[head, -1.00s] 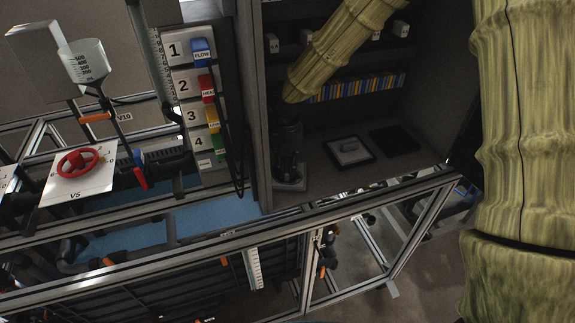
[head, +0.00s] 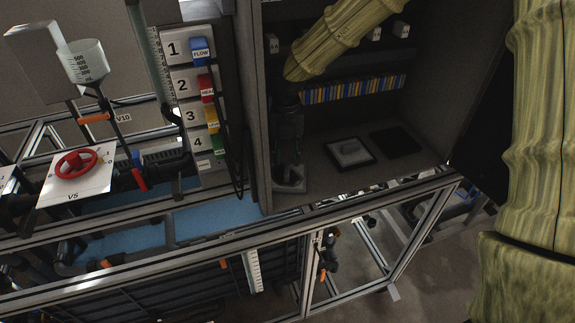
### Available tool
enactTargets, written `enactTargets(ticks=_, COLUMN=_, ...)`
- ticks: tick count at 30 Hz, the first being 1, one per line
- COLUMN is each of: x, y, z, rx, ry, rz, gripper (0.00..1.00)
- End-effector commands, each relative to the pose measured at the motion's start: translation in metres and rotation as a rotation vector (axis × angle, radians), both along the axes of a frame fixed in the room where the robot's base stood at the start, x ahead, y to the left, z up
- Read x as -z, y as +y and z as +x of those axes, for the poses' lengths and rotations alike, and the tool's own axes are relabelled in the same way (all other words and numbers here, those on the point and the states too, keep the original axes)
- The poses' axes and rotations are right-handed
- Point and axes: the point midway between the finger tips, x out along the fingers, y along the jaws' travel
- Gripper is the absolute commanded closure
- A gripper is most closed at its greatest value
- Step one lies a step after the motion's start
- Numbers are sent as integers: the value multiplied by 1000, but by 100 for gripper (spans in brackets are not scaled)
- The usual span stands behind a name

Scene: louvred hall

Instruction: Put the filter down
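My gripper (head: 287,168) is a dark shape at the left of the cabinet, pointing down close to the cabinet floor. Its fingers blend into the shadow, so I cannot tell whether they are open or shut. A grey, flat-edged piece (head: 291,185) shows right at the fingertips, on or just above the floor near the left wall. I cannot tell whether this is the filter or a stand, nor whether the gripper touches it. To the right, a dark-framed pale tray (head: 361,159) carries a small grey block (head: 350,147). I cannot identify the filter for certain.
A black flat pad (head: 396,141) lies right of the tray. A row of blue and yellow items (head: 353,89) stands on the shelf behind. The cabinet's left wall (head: 258,120) is close to my gripper. Numbered tags and a red valve wheel (head: 76,163) are further left.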

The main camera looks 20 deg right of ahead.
Motion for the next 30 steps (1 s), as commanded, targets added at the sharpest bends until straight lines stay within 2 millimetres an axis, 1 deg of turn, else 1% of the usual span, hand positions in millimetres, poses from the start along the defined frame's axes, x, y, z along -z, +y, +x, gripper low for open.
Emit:
enactTargets(ticks=1, x=-9, y=0, z=1, rx=0, ry=-3, rz=2, gripper=65)
enactTargets(ticks=6, x=-37, y=0, z=0, rx=1, ry=-2, rz=2, gripper=65)
enactTargets(ticks=12, x=-58, y=0, z=0, rx=1, ry=-1, rz=1, gripper=65)
enactTargets(ticks=18, x=-65, y=0, z=0, rx=0, ry=1, rz=0, gripper=65)
enactTargets(ticks=30, x=-65, y=0, z=0, rx=0, ry=1, rz=0, gripper=65)
